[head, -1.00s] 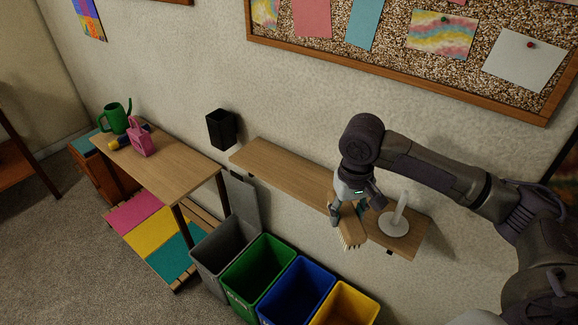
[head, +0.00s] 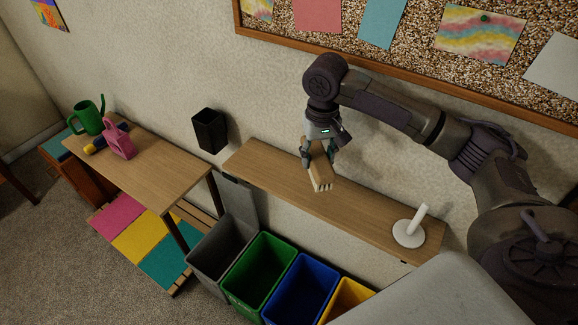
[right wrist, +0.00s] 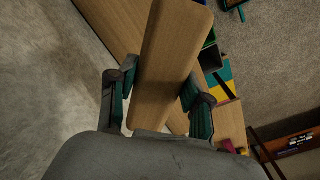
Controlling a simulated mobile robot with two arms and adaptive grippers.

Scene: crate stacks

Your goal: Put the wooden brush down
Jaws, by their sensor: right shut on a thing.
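The wooden brush (head: 320,171) is in my right gripper (head: 319,157), over the middle of the wall shelf (head: 270,180). Its pale bristles show at the lower end in the head view. In the right wrist view the brush's flat wooden back (right wrist: 168,65) lies between the two fingers of my right gripper (right wrist: 158,98), which is shut on it. The brush appears to be above the shelf board; whether it touches the board I cannot tell. My left gripper is not in view.
A white holder with an upright rod (head: 409,232) stands at the shelf's right end. A black wall box (head: 210,131) hangs left of the shelf. Grey (head: 219,247), green (head: 258,271), blue and yellow bins stand below. The shelf's left part is clear.

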